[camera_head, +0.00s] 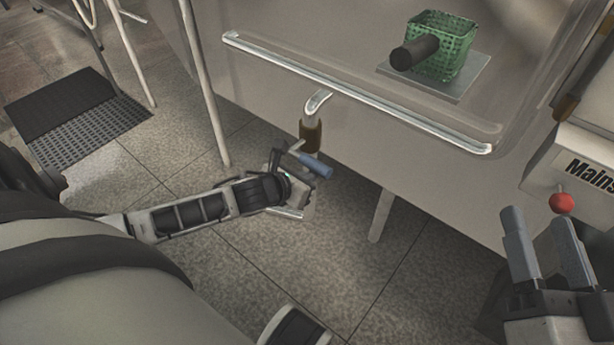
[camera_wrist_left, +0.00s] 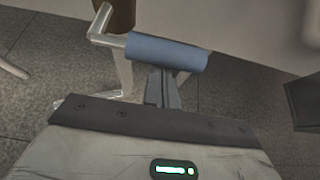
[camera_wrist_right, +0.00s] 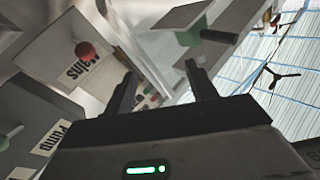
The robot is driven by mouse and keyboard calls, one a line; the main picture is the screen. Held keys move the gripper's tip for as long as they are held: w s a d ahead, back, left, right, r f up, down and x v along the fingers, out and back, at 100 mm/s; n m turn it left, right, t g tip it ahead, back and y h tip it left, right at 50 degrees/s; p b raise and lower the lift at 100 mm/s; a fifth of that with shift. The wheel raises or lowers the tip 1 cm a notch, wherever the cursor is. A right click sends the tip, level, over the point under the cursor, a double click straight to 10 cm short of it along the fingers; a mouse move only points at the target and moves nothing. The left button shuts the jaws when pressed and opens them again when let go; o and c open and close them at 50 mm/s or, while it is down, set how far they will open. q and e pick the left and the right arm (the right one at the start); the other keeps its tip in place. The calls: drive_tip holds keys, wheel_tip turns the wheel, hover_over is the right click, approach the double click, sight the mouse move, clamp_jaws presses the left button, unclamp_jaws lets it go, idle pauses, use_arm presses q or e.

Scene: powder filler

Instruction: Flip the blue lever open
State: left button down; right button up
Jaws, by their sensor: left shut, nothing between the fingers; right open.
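The blue lever (camera_head: 316,165) is a blue cylindrical grip on a thin metal rod, below the brass fitting (camera_head: 311,134) and bent chrome pipe at the front edge of the metal table. It also shows large in the left wrist view (camera_wrist_left: 166,52). My left gripper (camera_head: 285,172) is shut and empty at the lever. In the left wrist view its fingers (camera_wrist_left: 163,88) end right at the blue grip, which hides their tips; I cannot tell if they touch. My right gripper (camera_head: 543,232) is open and empty at the right, near the red knob.
A green basket (camera_head: 443,46) with a black cylinder (camera_head: 415,52) stands on the metal table (camera_head: 270,60). The "Mains" box (camera_head: 585,160) with a red knob (camera_head: 562,203) is at the right. The "Pump" label (camera_wrist_right: 52,137) shows in the right wrist view. A dark mat (camera_head: 75,115) lies on the floor.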

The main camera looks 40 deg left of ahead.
use_arm(q)
drive_tip(key=shift+r, duration=0.15)
use_arm(e)
drive_tip(key=shift+a+r, duration=0.1)
use_arm(q)
drive_tip(key=shift+r+p, duration=0.2)
drive_tip(key=shift+p, duration=0.45)
use_arm(e)
drive_tip(key=shift+s+a+f+m+g+h, duration=0.15)
drive_tip(key=shift+s+f+m+g, duration=0.1)
drive_tip(key=shift+f+m+g, duration=0.25)
drive_tip(key=shift+s+d+f+m+g+h, duration=0.1)
drive_tip(key=shift+s+f+m+g+h, duration=0.15)
drive_tip(key=shift+f, duration=0.3)
use_arm(q)
drive_tip(key=shift+n+h, duration=0.3)
